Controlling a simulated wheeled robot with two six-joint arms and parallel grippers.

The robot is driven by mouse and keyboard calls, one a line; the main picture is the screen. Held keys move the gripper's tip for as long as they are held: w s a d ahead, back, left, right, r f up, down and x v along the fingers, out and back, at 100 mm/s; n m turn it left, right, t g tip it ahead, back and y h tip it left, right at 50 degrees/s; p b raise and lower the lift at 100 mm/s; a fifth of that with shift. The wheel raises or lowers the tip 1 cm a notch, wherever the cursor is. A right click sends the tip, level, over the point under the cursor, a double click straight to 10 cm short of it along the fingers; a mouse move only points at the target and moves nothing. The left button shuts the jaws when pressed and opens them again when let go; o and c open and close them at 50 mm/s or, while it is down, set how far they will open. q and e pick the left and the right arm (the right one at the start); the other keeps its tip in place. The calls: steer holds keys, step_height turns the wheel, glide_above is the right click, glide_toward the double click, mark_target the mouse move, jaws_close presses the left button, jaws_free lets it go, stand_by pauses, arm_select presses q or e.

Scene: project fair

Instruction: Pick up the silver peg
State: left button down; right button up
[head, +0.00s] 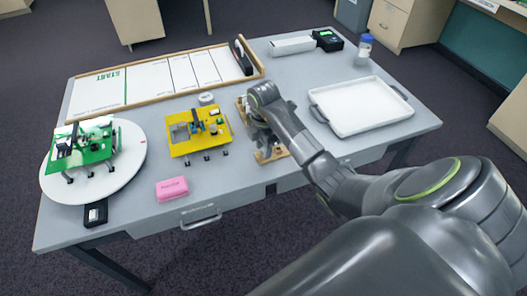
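My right arm reaches in from the right, and my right gripper (260,138) points down over a small wooden holder (270,157) near the middle of the table. The wrist and gripper hide much of this holder. I cannot make out the silver peg; anything between the fingers or just behind them is hidden. The fingers are too small and dark to tell whether they are open or shut. My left gripper is not in view.
Left of the gripper stands a yellow board (200,141) with parts on it. A green board (97,151) stands on a white round plate (128,170). A pink block (172,189) lies in front. A white tray (360,106) is on the right, a bottle (364,50) behind it.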

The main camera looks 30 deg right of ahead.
jaws_close()
steer(key=shift+r, duration=0.1)
steer(key=shift+r, duration=0.25)
step_height(320, 180, up, 2)
steer(key=shift+w+r, duration=0.1)
step_height(320, 180, up, 7)
steer(key=p, duration=0.7)
